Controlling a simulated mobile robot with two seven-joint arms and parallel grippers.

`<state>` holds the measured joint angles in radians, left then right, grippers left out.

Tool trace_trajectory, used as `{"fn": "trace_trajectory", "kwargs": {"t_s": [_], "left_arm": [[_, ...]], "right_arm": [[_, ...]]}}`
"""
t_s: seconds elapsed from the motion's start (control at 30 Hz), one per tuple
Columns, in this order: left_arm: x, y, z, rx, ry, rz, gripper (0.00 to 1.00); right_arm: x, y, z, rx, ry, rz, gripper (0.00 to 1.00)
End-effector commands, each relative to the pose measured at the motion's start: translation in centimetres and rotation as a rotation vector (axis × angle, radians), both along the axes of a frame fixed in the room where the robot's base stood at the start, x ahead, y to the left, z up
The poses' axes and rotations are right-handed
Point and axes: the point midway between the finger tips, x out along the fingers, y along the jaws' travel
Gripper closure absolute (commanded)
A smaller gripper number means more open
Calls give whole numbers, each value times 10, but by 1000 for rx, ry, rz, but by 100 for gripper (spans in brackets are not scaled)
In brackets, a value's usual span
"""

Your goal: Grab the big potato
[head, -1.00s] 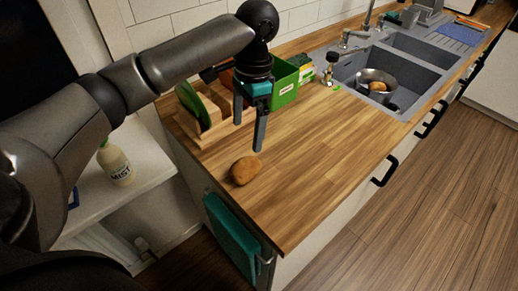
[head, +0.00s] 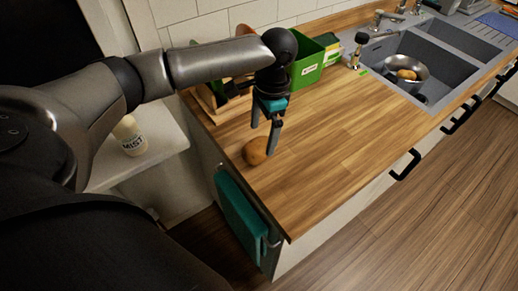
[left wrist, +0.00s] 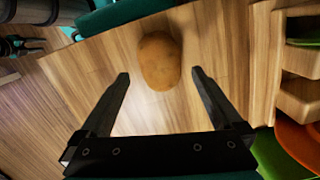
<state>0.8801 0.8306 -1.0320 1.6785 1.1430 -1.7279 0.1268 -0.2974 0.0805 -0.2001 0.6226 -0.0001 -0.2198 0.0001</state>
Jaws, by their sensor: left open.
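A big brown potato (head: 256,153) lies on the wooden counter near its left front edge. It also shows in the left wrist view (left wrist: 159,61), just beyond and between my fingertips. My left gripper (head: 262,140) is open and empty, pointing down above the counter right at the potato in the head view. In the left wrist view the two fingers of my left gripper (left wrist: 157,78) are spread wider than the potato, with a gap on both sides. I cannot tell whether any finger touches it. My right gripper is not in view.
A wooden rack (head: 212,101) and a green box (head: 308,66) stand at the back near the wall. A sink (head: 441,69) with a metal pan (head: 407,73) is further right. A teal towel (head: 238,215) hangs on the counter's end. The counter (head: 340,120) right of the potato is clear.

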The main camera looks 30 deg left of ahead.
Motion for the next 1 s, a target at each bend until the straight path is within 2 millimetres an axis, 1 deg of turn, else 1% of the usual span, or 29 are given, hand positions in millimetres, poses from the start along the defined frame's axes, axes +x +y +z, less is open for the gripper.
{"fn": "trace_trajectory", "kwargs": {"t_s": [0.03,0.1,0.23,0.33,0.53,0.57,1.0], "left_arm": [[-3,1,-10,1,4,1,0],[-6,2,-22,3,4,1,0],[-7,3,-37,0,2,0,0],[-8,3,-41,1,2,-1,0],[-7,3,-41,1,0,-1,0],[-7,3,-41,1,0,-1,2],[-7,3,-41,1,0,-1,52]], "right_arm": [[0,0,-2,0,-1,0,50],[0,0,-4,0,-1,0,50],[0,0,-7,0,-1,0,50],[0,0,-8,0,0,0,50],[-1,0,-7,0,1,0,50],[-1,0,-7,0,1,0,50],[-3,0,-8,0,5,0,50]]}}
